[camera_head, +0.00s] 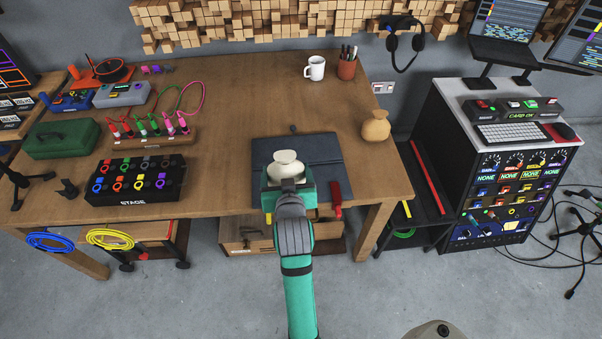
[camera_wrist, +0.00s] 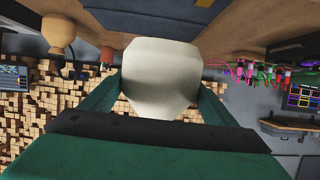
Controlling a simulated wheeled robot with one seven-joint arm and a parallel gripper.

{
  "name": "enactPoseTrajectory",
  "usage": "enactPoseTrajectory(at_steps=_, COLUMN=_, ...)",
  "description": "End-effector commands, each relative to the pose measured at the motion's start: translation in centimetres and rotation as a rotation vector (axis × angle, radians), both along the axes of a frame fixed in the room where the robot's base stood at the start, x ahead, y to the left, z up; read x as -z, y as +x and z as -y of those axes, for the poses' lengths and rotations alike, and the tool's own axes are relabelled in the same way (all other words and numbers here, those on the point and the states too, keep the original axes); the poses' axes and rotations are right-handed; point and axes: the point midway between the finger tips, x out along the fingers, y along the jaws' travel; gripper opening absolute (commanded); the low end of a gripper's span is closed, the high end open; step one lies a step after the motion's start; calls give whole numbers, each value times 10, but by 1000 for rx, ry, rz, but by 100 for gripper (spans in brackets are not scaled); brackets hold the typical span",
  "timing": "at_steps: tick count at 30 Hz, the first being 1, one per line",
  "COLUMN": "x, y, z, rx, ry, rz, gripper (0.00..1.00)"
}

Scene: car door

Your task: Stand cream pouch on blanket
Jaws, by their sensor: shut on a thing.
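The cream pouch (camera_head: 286,164) is held in my gripper (camera_head: 288,182), which is shut on it. In the wrist view the pouch (camera_wrist: 160,80) fills the space between the two green fingers, and its body hides the fingertips. The dark blue-grey blanket (camera_head: 325,152) lies flat near the front edge of the wooden table. In the head view the pouch overlaps the blanket's left part, and my arm hides some of the blanket.
A tan pouch (camera_head: 376,126) stands right of the blanket. A white mug (camera_head: 315,68) and a pen cup (camera_head: 347,66) stand at the back. A red-handled item (camera_head: 336,200) shows at the table's front edge. A black STAGE box (camera_head: 135,181) stands left.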

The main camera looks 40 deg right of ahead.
Motion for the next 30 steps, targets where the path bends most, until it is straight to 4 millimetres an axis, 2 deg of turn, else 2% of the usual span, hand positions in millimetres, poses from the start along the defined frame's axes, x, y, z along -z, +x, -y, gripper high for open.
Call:
enactPoseTrajectory(at_steps=6, x=20, y=22, z=44, rx=4, ry=0, rz=1, gripper=51)
enactPoseTrajectory(at_steps=12, x=55, y=33, z=69, rx=4, ry=0, rz=0, gripper=51)
enactPoseTrajectory(at_steps=16, x=68, y=38, z=79, rx=4, ry=0, rz=1, gripper=51)
enactPoseTrajectory(at_steps=23, x=78, y=42, z=87, rx=3, ry=-1, rz=2, gripper=51)
enactPoseTrajectory(at_steps=30, x=109, y=42, z=87, rx=3, ry=0, rz=0, gripper=51)
